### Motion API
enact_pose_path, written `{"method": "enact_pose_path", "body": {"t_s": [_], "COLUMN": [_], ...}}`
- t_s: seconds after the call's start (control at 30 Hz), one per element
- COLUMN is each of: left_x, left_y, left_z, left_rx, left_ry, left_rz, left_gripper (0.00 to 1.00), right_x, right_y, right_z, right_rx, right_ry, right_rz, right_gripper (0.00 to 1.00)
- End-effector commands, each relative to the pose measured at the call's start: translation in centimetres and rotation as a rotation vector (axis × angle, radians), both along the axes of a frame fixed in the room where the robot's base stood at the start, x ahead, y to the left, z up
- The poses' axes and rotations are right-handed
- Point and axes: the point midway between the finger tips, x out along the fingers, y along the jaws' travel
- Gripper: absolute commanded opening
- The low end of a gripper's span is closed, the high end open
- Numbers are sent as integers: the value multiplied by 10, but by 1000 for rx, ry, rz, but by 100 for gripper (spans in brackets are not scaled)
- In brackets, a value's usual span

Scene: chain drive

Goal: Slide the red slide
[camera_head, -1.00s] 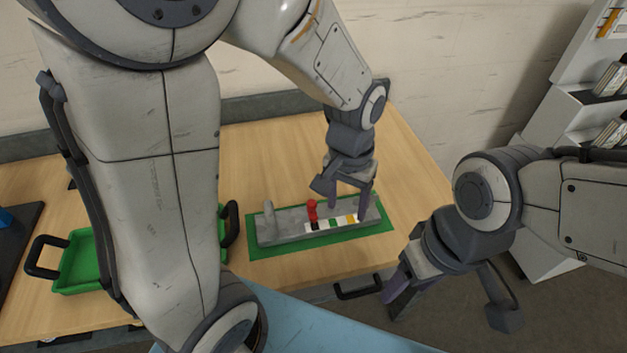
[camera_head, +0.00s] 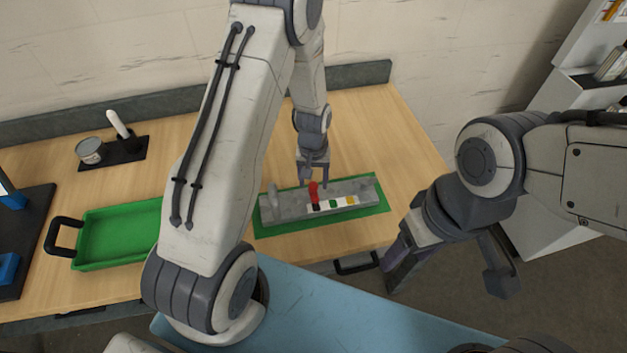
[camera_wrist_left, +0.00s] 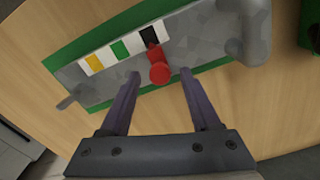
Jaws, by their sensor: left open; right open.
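The red slide (camera_head: 313,190) stands up from a grey rail block (camera_head: 352,189) on a green mat (camera_head: 376,207). It sits beside the black mark of a strip that also has green and yellow marks. In the left wrist view the red slide (camera_wrist_left: 159,70) shows between and just beyond the fingertips. My left gripper (camera_head: 313,184) is open at the slide, with a finger on each side of it; whether they touch it I cannot tell. My right gripper (camera_head: 392,270) is open and empty, off the table's front right edge.
A green tray (camera_head: 115,238) with dark handles stands left of the mat. A can (camera_head: 90,150) and a white-handled tool (camera_head: 119,125) are at the back left. The table right of the mat is clear. A white shelf stands at the far right.

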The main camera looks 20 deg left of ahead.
Motion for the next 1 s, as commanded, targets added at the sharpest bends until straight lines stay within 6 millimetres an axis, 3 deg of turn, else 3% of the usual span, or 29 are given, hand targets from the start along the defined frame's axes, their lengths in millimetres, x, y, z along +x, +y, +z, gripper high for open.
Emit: {"method": "enact_pose_path", "body": {"t_s": [0.2,0.47,0.5,0.67,1.0], "left_x": [0,0,0,0,0], "left_y": [0,0,0,0,0], "left_z": [-15,-16,-16,-16,-16], "left_rx": [0,0,0,0,0], "left_ry": [0,-1,-1,-1,-1], "left_rz": [-1,-1,-1,-1,-1], "left_gripper": [63,63,60,0,0], "right_x": [0,0,0,0,0], "right_y": [0,0,0,0,0], "right_z": [5,4,4,4,4], "right_rx": [0,0,0,0,0], "right_ry": [0,0,0,0,0], "right_rz": [1,1,1,1,1], "right_gripper": [63,63,63,63,63]}}
